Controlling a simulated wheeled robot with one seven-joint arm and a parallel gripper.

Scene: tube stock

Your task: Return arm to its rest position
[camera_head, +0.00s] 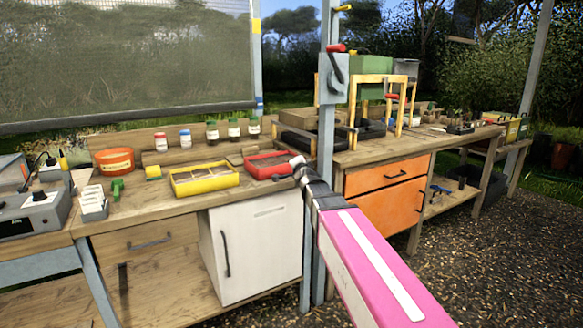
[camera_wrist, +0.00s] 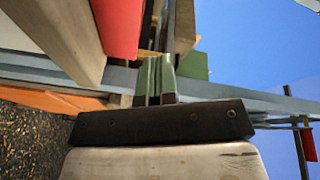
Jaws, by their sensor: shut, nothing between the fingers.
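My arm, with a pink link, reaches from the bottom right of the head view up to the bench. My gripper (camera_head: 297,161) is at its far end, close to the right edge of a red tray (camera_head: 270,164); I cannot tell whether they touch. In the wrist view my gripper (camera_wrist: 156,78) shows two narrow greenish fingers side by side, shut with nothing held. A red surface (camera_wrist: 118,25) lies beyond them at the top.
A blue-grey post (camera_head: 327,120) stands right beside my gripper. A yellow tray (camera_head: 204,179), an orange tub (camera_head: 115,161) and several jars stand on the left bench. A second bench with an orange cabinet (camera_head: 388,207) is to the right. Gravel floor lies open at the lower right.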

